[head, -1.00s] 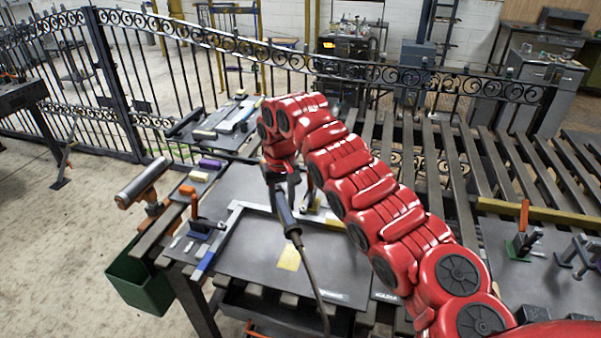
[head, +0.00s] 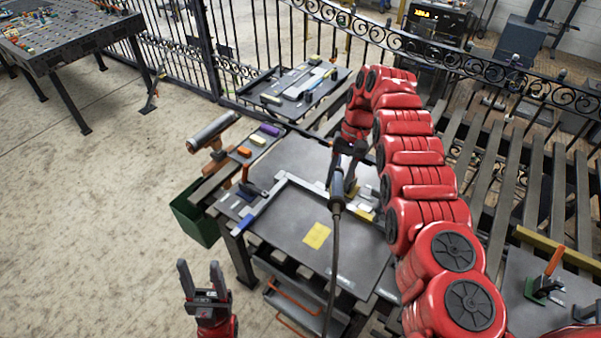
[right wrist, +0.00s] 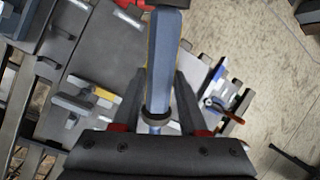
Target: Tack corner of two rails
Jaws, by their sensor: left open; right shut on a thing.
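My right gripper (head: 345,162) is shut on a dark, cabled torch (head: 338,189) and holds it over the back right of the welding table. In the right wrist view the torch's blue-grey handle (right wrist: 164,60) stands between the fingers. Two light rails (head: 262,212) form a corner on the dark table plate (head: 290,243). An orange-handled clamp (head: 248,182) is at the left rail; another clamp near the right end is partly hidden by my right arm. My left gripper (head: 200,275) is open and empty, low in front of the table's left side.
A yellow piece (head: 317,235) lies on the plate. A green bin (head: 194,215) hangs at the table's left side, below an orange-and-grey tool (head: 213,132). A scroll gate (head: 450,55) stands behind.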

